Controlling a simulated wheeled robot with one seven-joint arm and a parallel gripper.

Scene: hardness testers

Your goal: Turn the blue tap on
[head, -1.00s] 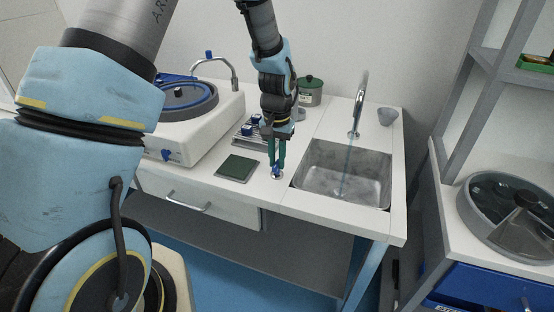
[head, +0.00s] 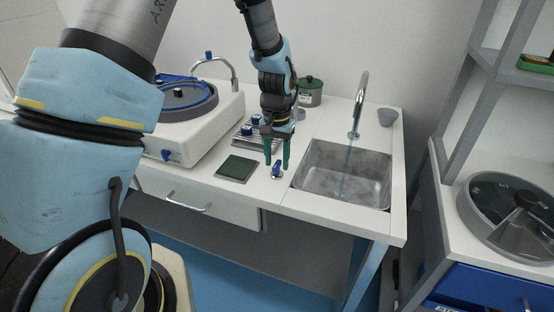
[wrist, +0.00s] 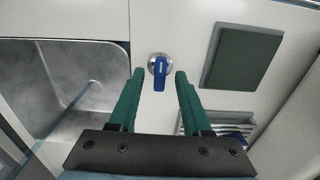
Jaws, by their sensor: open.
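The blue tap (head: 277,171) is a small blue lever on a round metal base, set in the white counter left of the sink. It also shows in the wrist view (wrist: 160,74), beyond the fingertips and between their lines. My gripper (head: 276,166) has green fingers and points down just above the tap. In the wrist view my gripper (wrist: 158,76) is open and empty, with the fingers apart on either side of the lever. A thin stream of water runs from the curved metal faucet (head: 357,105) into the sink (head: 340,180).
A dark green pad (head: 237,168) lies left of the tap. A rack with blue-topped pieces (head: 247,130) and a white machine with a round bowl (head: 190,125) stand further left.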

